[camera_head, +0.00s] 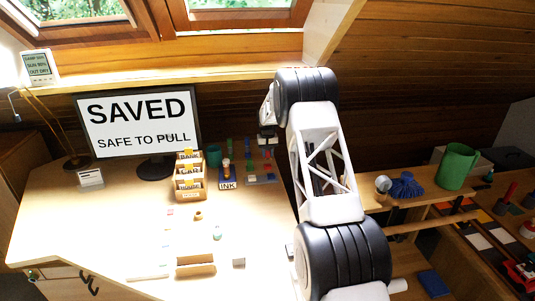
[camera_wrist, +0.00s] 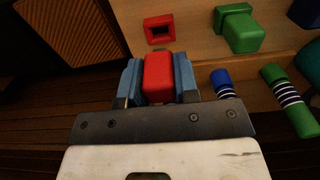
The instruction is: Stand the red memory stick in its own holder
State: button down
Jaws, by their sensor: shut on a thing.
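My gripper (camera_wrist: 158,78) is shut on the red memory stick (camera_wrist: 158,72), with one blue-grey jaw on each side of it. A red square holder (camera_wrist: 159,20) with a dark opening lies just beyond the stick's far end in the wrist view. The stick and this holder look apart, and the opening looks empty. How high the stick is above the holder I cannot tell. In the head view my gripper (camera_head: 267,141) is over the back of the desk, near a group of small coloured items.
A green block (camera_wrist: 240,30) sits in a green holder right of the red one, with a blue piece (camera_wrist: 307,12) beyond. Striped blue (camera_wrist: 222,83) and green (camera_wrist: 287,100) pieces are close to the right jaw. In the head view, an INK stand (camera_head: 227,184) and card box (camera_head: 190,180) are to the left.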

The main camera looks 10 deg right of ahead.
aim_at(267, 158)
jog(key=shift+f, duration=1.35)
jog(key=shift+f, duration=1)
dwell(2.7)
jog(key=shift+r, duration=0.3)
dwell(0.3)
jog(key=shift+r, duration=0.35)
jog(key=shift+r, duration=0.2)
jog(key=shift+f, duration=0.3)
dwell(1.5)
